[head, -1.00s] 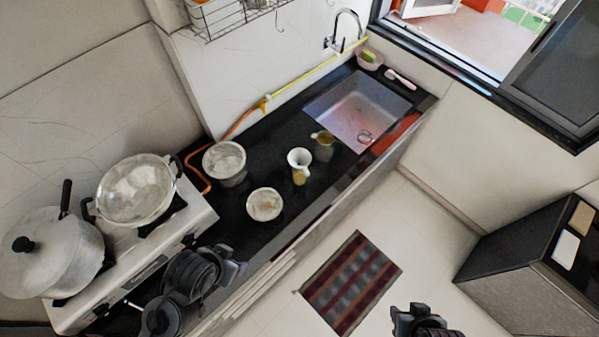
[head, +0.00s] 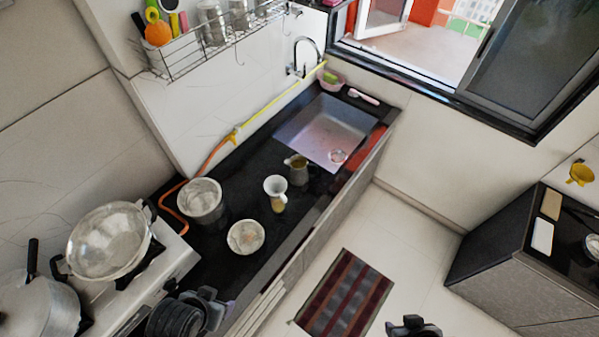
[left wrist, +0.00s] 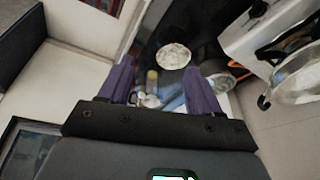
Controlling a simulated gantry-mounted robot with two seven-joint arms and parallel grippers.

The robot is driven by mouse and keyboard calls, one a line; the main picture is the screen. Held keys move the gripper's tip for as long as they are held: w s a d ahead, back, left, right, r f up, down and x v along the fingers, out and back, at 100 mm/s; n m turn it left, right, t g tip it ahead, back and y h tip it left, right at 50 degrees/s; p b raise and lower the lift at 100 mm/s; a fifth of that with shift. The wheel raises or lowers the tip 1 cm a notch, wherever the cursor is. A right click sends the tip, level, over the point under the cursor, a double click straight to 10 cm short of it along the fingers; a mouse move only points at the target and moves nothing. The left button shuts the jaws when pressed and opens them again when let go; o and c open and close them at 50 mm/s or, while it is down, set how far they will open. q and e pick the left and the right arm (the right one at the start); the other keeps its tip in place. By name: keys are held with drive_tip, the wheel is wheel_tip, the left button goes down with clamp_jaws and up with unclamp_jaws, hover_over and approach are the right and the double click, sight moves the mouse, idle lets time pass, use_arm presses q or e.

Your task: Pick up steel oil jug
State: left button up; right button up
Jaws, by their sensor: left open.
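A grey metal jug with a spout and a yellowish inside (head: 298,170), which looks like the steel oil jug, stands upright on the black counter beside the sink. A white-rimmed vessel with a yellowish lower part (head: 276,196) stands just left of it. My left gripper (head: 212,304) is at the counter's front edge near the stove, apart from both. In the left wrist view its purple fingers (left wrist: 160,82) are spread with nothing held. The yellowish vessel (left wrist: 152,76) shows beyond them; the jug is hard to make out there. My right gripper (head: 414,324) is partly cut off at the bottom edge.
A metal pot (head: 201,201) and a bowl (head: 245,237) stand on the counter between the left gripper and the jug. The stove (head: 150,283) carries a large pan and a pot. The sink (head: 322,128) lies beyond the jug. A striped mat (head: 344,295) lies on the floor.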

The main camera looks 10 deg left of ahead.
idle(0.4)
use_arm(q)
drive_tip(key=c, duration=0.3)
drive_tip(key=shift+c, duration=0.2)
drive_tip(key=shift+f, duration=0.1)
